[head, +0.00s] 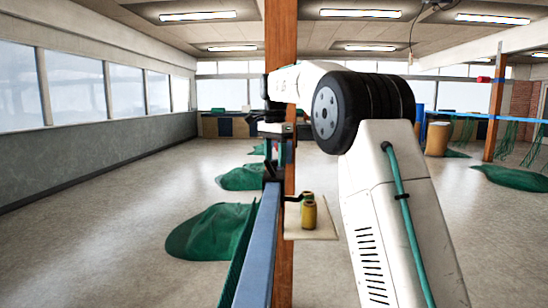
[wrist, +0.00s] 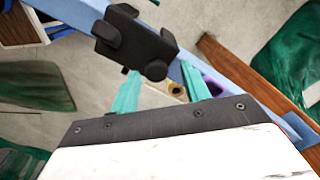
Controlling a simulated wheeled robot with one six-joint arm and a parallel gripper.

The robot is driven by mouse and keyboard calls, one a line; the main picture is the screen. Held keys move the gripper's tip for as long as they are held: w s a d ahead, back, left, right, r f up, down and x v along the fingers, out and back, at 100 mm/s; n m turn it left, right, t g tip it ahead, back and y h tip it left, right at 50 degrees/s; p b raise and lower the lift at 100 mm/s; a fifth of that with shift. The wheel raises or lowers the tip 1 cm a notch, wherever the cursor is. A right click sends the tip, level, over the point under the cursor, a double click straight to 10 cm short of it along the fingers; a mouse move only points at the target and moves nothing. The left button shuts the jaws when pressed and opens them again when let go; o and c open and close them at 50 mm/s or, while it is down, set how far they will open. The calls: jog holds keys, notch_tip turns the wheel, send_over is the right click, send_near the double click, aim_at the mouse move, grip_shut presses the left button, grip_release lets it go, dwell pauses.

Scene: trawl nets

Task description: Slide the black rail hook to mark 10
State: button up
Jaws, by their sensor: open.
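The black rail hook (wrist: 135,40) sits on the blue rail (wrist: 72,14) in the wrist view, with its round knob toward my gripper. In the head view the hook (head: 270,170) is a small dark shape at the far end of the blue rail (head: 263,240). My gripper (wrist: 160,75) is open, its two teal fingers apart. The knob shows between the fingertips in the picture; I cannot tell whether they touch it. In the head view my gripper (head: 280,155) points down just above the hook. No mark number is legible.
A wooden post (head: 281,60) stands right behind the rail. Yellow and green twine spools (head: 308,212) stand on a small pale board (head: 325,234) right of the rail. Green nets (head: 208,232) lie on the floor to the left. The left floor is otherwise open.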

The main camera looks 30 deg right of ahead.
notch_tip(320, 180, up, 8)
jog(key=shift+f, duration=0.15)
dwell(0.6)
